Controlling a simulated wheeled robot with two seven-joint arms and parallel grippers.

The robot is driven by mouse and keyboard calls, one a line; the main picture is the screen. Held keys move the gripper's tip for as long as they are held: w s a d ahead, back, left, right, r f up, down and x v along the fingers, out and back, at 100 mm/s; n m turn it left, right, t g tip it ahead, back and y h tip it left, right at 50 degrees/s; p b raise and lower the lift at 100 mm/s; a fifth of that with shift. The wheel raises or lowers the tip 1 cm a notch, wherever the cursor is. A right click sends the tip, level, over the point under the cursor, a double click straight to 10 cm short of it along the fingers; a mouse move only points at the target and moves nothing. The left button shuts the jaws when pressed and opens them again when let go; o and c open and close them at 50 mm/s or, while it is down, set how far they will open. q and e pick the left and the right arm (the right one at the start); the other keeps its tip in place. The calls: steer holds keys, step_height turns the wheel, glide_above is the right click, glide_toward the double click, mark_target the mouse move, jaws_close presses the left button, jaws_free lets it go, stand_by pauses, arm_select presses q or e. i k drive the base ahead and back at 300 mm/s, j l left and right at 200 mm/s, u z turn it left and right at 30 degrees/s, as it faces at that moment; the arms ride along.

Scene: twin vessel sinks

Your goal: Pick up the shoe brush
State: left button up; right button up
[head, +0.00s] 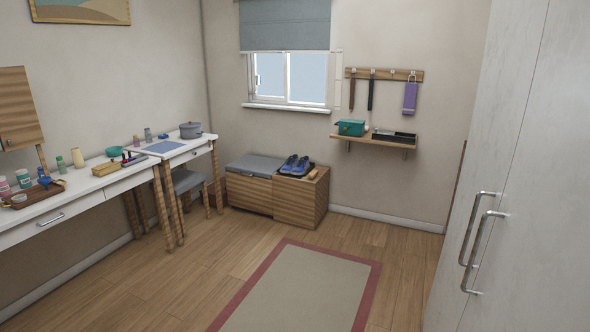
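A small tan-orange object (312,174), which looks like the shoe brush, lies on the wooden cabinet (300,201) below the window. It is at the right of a pair of blue shoes (294,165), which sit on a dark tray. It is too far off to make out bristles or a handle. Neither of my grippers is in view.
A grey-cushioned bench (252,183) adjoins the cabinet on the left. A cluttered white table (105,182) and a stool (188,182) stand left. A wall shelf (375,144) hangs right of the window. A tall white cupboard (510,150) closes the right side. The rug (300,290) is clear.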

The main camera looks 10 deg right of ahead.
mark_target(315, 173)
steer(key=i+j, duration=0.25)
steer(key=i, duration=0.2)
steer(key=i+j, duration=0.25)
steer(key=i, duration=0.15)
steer(key=i+l, duration=0.2)
steer(key=i, duration=0.25)
steer(key=i+l, duration=0.2)
steer(key=i, duration=0.3)
steer(key=i+l, duration=0.25)
steer(key=i, duration=0.2)
steer(key=i+l, duration=0.2)
steer(key=i, duration=0.25)
steer(key=i+l, duration=0.15)
steer(key=l, duration=0.2)
steer(key=i+l, duration=0.15)
steer(key=l, duration=0.25)
steer(key=i+l, duration=0.15)
steer(key=l, duration=0.2)
steer(key=i+l+z, duration=0.1)
steer(key=l, duration=0.3)
steer(key=i+l, duration=0.2)
steer(key=l, duration=0.15)
steer(key=i+z, duration=0.15)
steer(key=i, duration=0.15)
